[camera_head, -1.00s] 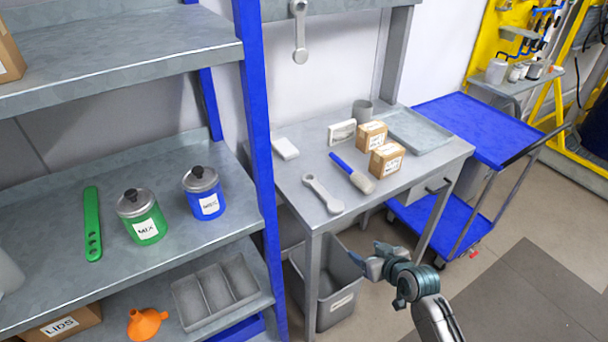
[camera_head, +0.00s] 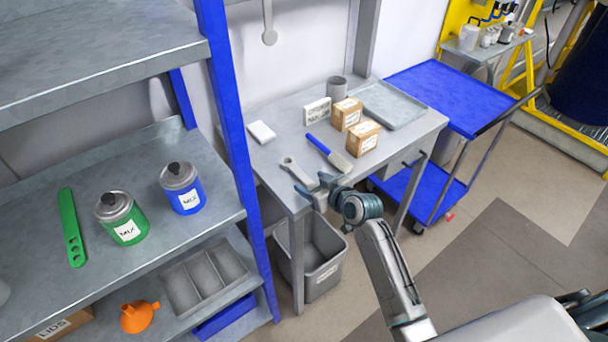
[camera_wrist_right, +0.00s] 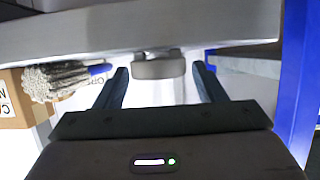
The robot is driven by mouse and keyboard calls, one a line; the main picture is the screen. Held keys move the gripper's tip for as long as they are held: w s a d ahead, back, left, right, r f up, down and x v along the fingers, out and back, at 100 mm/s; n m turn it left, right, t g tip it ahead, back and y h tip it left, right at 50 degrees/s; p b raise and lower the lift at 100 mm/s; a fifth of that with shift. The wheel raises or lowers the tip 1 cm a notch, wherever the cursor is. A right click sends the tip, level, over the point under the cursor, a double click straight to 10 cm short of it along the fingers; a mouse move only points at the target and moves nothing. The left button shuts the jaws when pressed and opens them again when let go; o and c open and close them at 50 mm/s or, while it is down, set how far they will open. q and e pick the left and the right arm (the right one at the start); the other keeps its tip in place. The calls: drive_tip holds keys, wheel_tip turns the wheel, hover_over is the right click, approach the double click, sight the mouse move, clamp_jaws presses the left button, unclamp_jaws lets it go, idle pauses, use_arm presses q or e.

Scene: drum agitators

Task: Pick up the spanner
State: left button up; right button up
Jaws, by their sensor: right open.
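The grey spanner (camera_head: 296,171) lies on the grey table, its near end hidden behind my right gripper (camera_head: 312,190) in the head view. In the right wrist view, a grey rounded end (camera_wrist_right: 158,69), which looks like the spanner's, shows at the table edge between the two open fingers (camera_wrist_right: 161,72). The gripper is open, at the table's front edge. I cannot tell whether the fingers touch the spanner. My left gripper is not in view.
A blue-handled brush (camera_head: 328,152) lies right of the spanner, near two small cartons (camera_head: 363,138). A white block (camera_head: 261,132) lies behind left. A blue shelf post (camera_head: 233,140) stands close on the left. A grey bin (camera_head: 318,262) sits below the table.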

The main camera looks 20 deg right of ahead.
drive_tip(key=shift+x, duration=1.15)
drive_tip(key=shift+s, duration=0.2)
clamp_jaws()
